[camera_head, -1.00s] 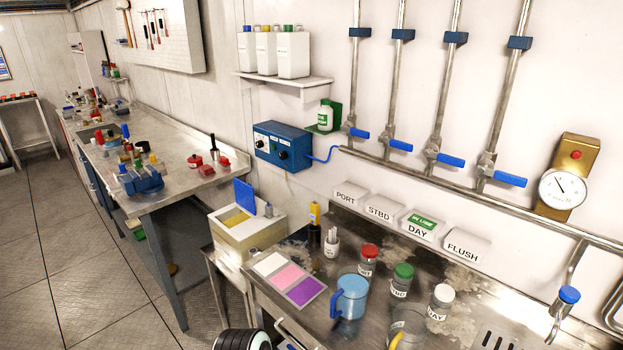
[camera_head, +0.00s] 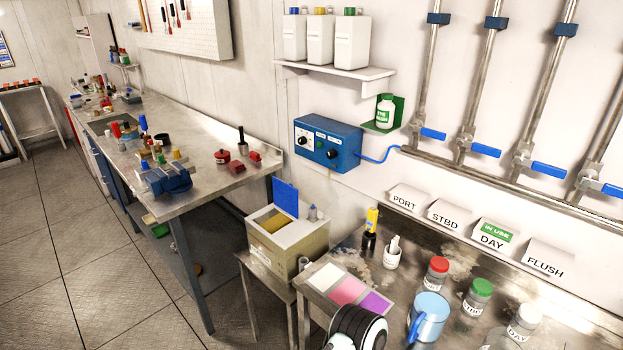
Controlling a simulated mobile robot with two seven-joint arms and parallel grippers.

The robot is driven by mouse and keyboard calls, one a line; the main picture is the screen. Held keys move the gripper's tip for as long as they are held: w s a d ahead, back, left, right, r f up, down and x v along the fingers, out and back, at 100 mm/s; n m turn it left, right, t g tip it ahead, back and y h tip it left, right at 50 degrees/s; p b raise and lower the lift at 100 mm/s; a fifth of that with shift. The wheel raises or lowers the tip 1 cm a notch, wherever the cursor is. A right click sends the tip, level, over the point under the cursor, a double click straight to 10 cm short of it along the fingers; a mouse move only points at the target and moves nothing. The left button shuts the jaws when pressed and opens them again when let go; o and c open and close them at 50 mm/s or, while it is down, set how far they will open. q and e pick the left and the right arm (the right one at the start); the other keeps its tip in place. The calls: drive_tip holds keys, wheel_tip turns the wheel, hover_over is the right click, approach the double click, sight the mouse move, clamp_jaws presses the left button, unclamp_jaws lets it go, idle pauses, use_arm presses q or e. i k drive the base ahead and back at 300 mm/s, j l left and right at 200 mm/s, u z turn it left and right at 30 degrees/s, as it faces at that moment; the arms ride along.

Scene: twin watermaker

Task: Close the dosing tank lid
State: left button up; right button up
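The dosing tank (camera_head: 298,262) is a beige box with a white top, on a small metal stand between the two benches. Its blue lid (camera_head: 286,198) stands raised, nearly upright, at the back left of the top. The opening in front of the lid shows a yellowish inside (camera_head: 272,224). A small grey bottle-shaped part (camera_head: 312,213) stands on the top right of the lid. A black and white rounded part of my own arm shows at the bottom edge, in front of the tank and to its right. Neither gripper's fingers are in view.
A steel counter on the right holds a blue jug (camera_head: 428,318), capped jars and coloured cards (camera_head: 345,290). A blue control box (camera_head: 327,143) is on the wall above the tank. The long workbench (camera_head: 205,185) stands left. The floor at lower left is clear.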

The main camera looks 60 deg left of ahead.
sight(286, 197)
drive_tip(key=k+j+z, duration=0.2)
drive_tip(key=j, duration=0.15)
drive_tip(key=k+j+z, duration=0.35)
drive_tip(key=j, duration=0.25)
drive_tip(key=k+j+z, duration=0.1)
drive_tip(key=k+j, duration=0.2)
drive_tip(key=j, duration=0.15)
drive_tip(key=k+j+z, duration=0.15)
drive_tip(key=k+j, duration=0.15)
drive_tip(key=j, duration=0.15)
